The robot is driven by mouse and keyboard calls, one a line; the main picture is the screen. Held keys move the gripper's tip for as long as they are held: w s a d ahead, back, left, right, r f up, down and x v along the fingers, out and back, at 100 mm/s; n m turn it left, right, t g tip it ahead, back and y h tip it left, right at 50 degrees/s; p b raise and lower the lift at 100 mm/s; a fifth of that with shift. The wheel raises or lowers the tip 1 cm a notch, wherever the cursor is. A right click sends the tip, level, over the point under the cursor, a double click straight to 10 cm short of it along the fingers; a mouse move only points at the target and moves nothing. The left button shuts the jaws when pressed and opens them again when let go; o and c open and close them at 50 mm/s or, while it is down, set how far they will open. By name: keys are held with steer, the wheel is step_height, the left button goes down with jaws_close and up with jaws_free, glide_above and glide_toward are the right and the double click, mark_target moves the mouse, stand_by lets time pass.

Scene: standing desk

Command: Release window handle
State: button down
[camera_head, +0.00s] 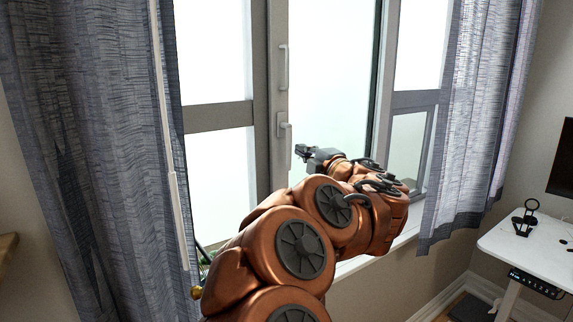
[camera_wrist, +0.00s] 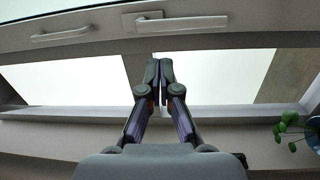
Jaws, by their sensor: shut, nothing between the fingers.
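The window handle (camera_head: 285,132) is a pale lever on a grey window frame, hanging downward in the head view. In the wrist view the lever handle (camera_wrist: 182,23) lies along the frame near the top, right of centre. My gripper (camera_head: 299,149) is just below and right of the handle in the head view. In the wrist view my gripper (camera_wrist: 160,68) has its dark fingertips together, with nothing between them. The tips appear below the handle there, with a visible gap, so they are not seen touching it.
A separate bar handle (camera_head: 283,67) sits higher on the same frame. Blue-grey curtains (camera_head: 85,150) hang at both sides. A green plant (camera_wrist: 290,127) stands at the right in the wrist view. A white desk (camera_head: 530,250) stands at the right.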

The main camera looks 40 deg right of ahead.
steer(key=f+n+y, duration=0.1)
steer(key=a+f+n+y, duration=0.1)
steer(key=f, duration=0.1)
steer(key=a+f+n+y, duration=0.1)
steer(key=shift+s+f+g+y, duration=0.2)
steer(key=shift+g+y, duration=0.1)
steer(key=shift+y, duration=0.1)
steer(key=shift+w, duration=0.15)
steer(key=w+d+p, duration=0.2)
steer(key=w+d, duration=0.1)
steer(key=w, duration=0.5)
steer(key=shift+w, duration=0.4)
steer(key=shift+f, duration=0.1)
stand_by(0.3)
